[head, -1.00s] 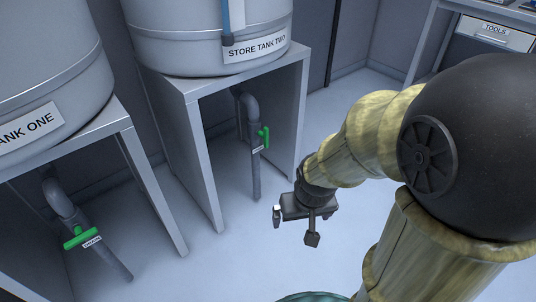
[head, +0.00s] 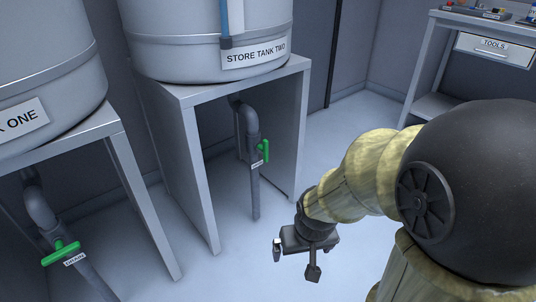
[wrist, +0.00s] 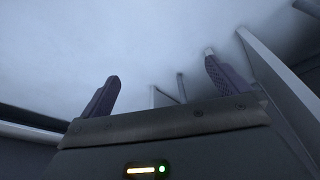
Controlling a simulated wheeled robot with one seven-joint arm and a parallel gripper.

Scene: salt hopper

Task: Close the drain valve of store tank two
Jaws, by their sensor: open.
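Store tank two (head: 175,45) stands on a grey stand, with its name label facing me. Its drain pipe (head: 253,195) bends down under the stand. The green valve handle (head: 263,150) on that pipe lies upright, along the pipe, above a small white tag. My gripper (head: 295,262) is open and empty, in front and to the right of the stand, lower in the picture than the handle and apart from it. In the wrist view, the two spread fingers (wrist: 160,75) have only pale floor and grey panel edges beyond them; the handle cannot be made out there.
Store tank one (head: 50,70) stands at left; its green drain handle (head: 61,253) lies across its pipe. The stand's right side panel (head: 289,130) borders the tank two valve. A tools bench with a labelled drawer (head: 493,46) is at back right. The floor (head: 215,275) between is clear.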

